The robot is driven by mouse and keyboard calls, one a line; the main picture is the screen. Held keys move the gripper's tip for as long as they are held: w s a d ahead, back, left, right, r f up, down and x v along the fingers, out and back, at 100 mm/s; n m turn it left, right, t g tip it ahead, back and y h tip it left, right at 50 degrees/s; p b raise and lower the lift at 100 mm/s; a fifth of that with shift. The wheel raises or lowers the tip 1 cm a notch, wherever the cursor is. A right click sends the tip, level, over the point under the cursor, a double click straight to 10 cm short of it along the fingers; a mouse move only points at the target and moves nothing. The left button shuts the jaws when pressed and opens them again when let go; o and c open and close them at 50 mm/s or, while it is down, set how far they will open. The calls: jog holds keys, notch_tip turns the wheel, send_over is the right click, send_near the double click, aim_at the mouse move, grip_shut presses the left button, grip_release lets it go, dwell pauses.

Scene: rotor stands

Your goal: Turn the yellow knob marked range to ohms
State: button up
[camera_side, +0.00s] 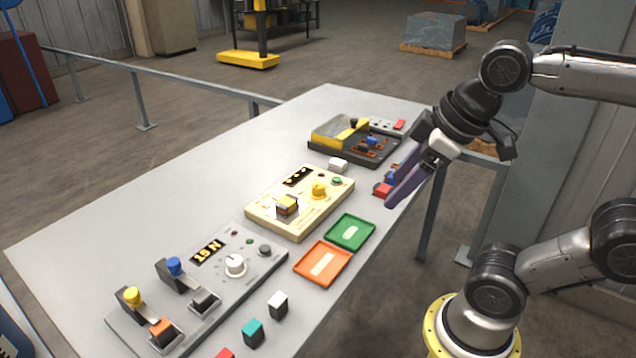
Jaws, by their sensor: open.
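A yellow knob (319,191) stands on the upper right part of a cream panel (270,215) in the middle of the table. A small dark display with yellow marks sits to its left on the panel, and a green button sits just behind it. The lettering by the knob is too small to read, and I cannot tell where it points. My gripper (396,185) is open and empty. It hangs to the right of the cream panel, near the table's right edge, apart from the knob. Its fingers point down and left.
A grey panel (225,277) with a white knob and levers is in front. A dark device (358,143) stands behind. Green (371,234) and orange (341,275) trays and loose blocks lie along the right edge.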

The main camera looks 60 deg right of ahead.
jog(key=w+d+r+n+g, duration=0.1)
jog(key=w+d+r+n, duration=0.15)
jog(key=w+r, duration=0.55)
jog(key=g, duration=0.5)
send_over(318, 185)
notch_tip(318, 185, down, 15)
notch_tip(318, 185, down, 13)
jog(key=shift+f, duration=0.15)
jog(key=shift+m, duration=0.25)
grip_shut()
